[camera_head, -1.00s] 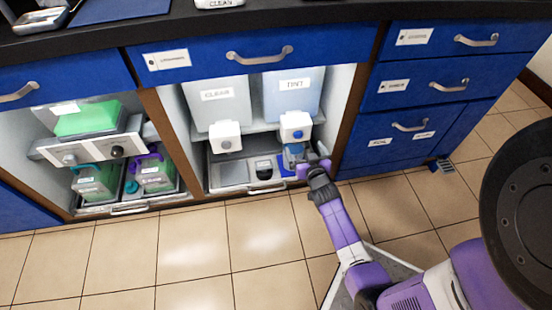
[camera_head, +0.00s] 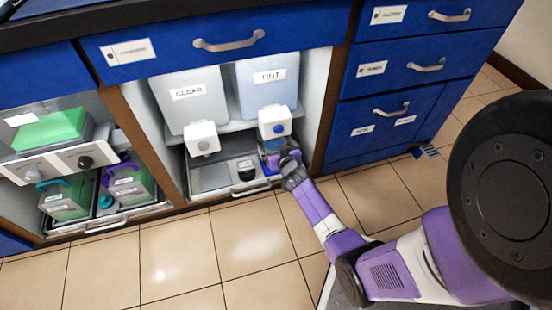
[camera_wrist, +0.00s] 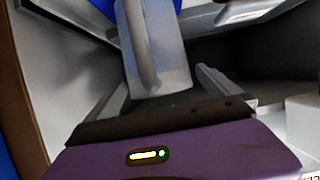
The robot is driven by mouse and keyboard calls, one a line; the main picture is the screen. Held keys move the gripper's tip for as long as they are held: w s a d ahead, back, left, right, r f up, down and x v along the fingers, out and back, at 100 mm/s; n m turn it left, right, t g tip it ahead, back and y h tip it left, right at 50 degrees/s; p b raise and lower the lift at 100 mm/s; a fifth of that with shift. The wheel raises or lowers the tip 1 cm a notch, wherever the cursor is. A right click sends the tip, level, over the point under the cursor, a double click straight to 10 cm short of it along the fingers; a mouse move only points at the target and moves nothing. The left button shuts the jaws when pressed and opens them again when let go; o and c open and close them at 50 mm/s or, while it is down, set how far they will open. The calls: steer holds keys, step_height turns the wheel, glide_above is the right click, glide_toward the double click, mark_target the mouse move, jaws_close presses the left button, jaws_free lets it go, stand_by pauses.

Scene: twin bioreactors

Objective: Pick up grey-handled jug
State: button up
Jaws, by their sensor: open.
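The grey-handled jug (camera_wrist: 172,50) is pale and translucent in the wrist view, its long grey handle (camera_wrist: 138,42) facing me. My gripper (camera_wrist: 160,78) is open, with one finger on each side of the jug's lower end as pictured. I cannot tell whether the fingers touch it. In the head view my gripper (camera_head: 284,160) is low in the right cabinet bay, below the TINT tank's white dispenser. The jug is small there and mostly hidden by my gripper and the dispenser.
A CLEAR tank (camera_head: 188,98) and a TINT tank (camera_head: 268,86) sit above a grey tray (camera_head: 209,178). A brown cabinet post (camera_head: 332,95) stands close right of my arm. Green-filled jugs (camera_head: 70,203) stand in the left bay. The tiled floor in front is clear.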

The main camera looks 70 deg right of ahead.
steer(key=c, duration=2)
steer(key=shift+r, duration=0.15)
steer(key=shift+c, duration=0.6)
steer(key=shift+r, duration=0.1)
